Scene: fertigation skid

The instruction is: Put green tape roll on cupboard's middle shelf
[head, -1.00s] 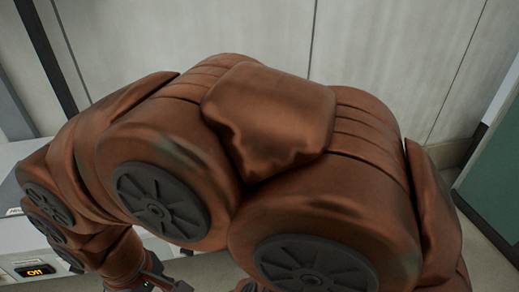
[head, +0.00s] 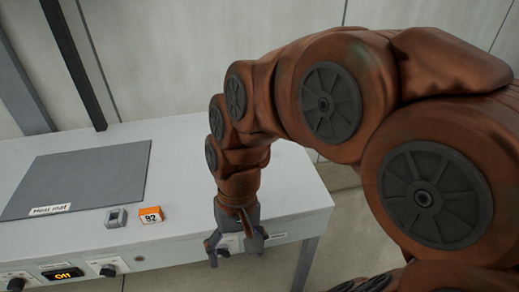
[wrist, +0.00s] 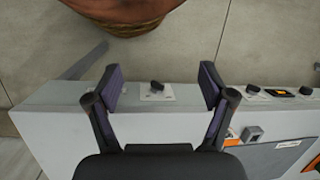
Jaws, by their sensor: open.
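My gripper (head: 236,252) is open and empty at the front edge of the white bench, pointing down. In the wrist view its two fingers (wrist: 160,88) are spread wide over the bench's front edge, either side of a black knob (wrist: 157,87), with nothing between them. I see no green tape roll and no cupboard in the current views. My arm hides part of the right side of the head view.
The white bench (head: 180,160) carries a grey heat mat (head: 80,178), a small grey block (head: 116,217) and an orange block marked 82 (head: 150,215). Its front has knobs and a display (head: 62,273) reading Off. Bare floor (head: 345,225) lies right of the bench.

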